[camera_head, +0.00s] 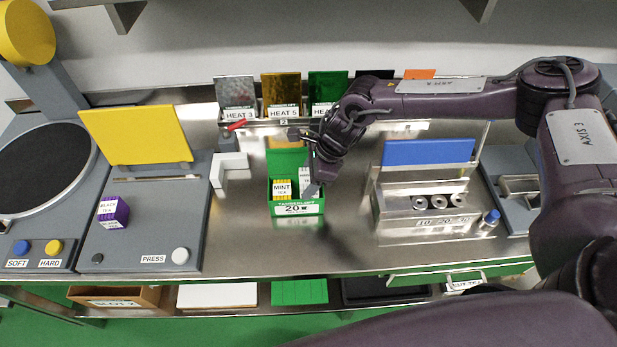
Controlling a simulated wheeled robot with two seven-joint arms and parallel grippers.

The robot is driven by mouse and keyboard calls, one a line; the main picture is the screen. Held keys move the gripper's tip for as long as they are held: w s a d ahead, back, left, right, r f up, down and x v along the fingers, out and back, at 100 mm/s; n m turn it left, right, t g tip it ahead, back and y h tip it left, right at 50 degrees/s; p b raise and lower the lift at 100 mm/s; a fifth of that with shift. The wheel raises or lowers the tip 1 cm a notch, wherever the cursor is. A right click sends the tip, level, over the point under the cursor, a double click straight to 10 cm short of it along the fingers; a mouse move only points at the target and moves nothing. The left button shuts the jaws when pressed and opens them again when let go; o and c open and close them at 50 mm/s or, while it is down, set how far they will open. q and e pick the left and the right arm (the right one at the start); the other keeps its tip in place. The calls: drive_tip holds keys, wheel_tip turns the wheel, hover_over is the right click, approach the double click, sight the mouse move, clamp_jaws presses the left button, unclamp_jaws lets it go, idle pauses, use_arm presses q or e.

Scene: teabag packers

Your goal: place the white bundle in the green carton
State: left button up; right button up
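The green carton (298,209) stands open on the steel worktop near the middle, with a "20" label on its front. A yellow bundle marked MINT (282,188) sits in its left part. The white bundle (305,174) is in the right part of the carton, partly hidden by my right gripper. My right gripper (313,182) points down at the carton's right side, with a grey finger beside the white bundle. Whether it grips the bundle or is apart from it cannot be made out. My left gripper is not in view.
A purple box (113,211) lies on the grey press station with a yellow panel (138,135) at left. A white L-shaped block (230,168) stands left of the carton. A steel fixture with a blue panel (428,152) is at right. Bare worktop lies in front of the carton.

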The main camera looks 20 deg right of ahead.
drive_tip(key=shift+o, duration=0.8)
drive_tip(key=shift+r, duration=0.1)
drive_tip(key=shift+r, duration=0.25)
drive_tip(key=shift+r+p, duration=0.45)
drive_tip(key=shift+p, duration=0.3)
drive_tip(key=b+v, duration=0.4)
drive_tip(key=v, duration=0.7)
drive_tip(key=shift+d+r, duration=0.2)
drive_tip(key=shift+r, duration=0.15)
drive_tip(key=shift+s, duration=0.2)
